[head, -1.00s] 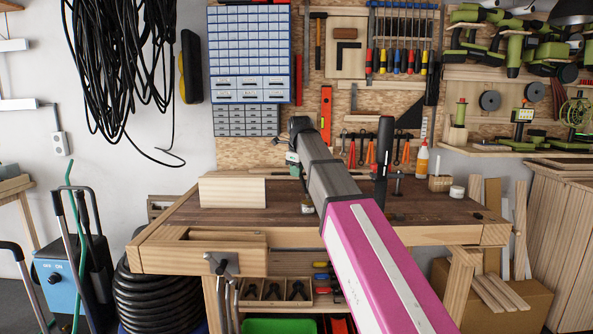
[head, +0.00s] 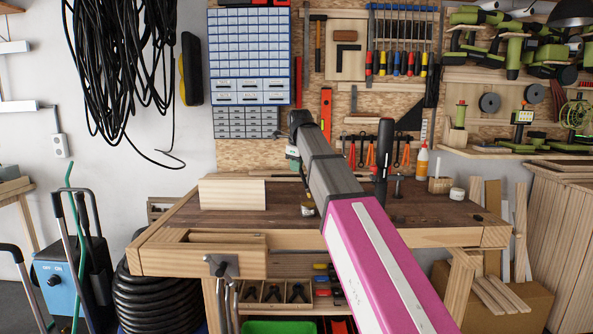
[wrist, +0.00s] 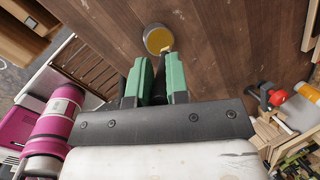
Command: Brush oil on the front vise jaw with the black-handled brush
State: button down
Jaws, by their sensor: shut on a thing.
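My gripper (wrist: 160,82) has green fingers closed around a dark handle. A pale tip (wrist: 168,48), seemingly the brush's bristle end, shows beyond the fingers, overlapping the near rim of a round cup of yellow oil (wrist: 156,36). I cannot tell whether it touches the oil. In the head view, my gripper (head: 292,153) is small and partly hidden behind my arm, above the back of the bench. The front vise jaw (head: 197,261) is the wooden block at the bench's front left, with a metal screw and handle (head: 220,265) on it.
The wooden bench (head: 420,213) is mostly clear on top. A pale board (head: 232,193) stands at its left. Toward the back right are a dark upright clamp (head: 384,150), a glue bottle (head: 422,160) and a white round container (head: 457,193). A tool wall rises behind.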

jog(key=shift+r, duration=2.1)
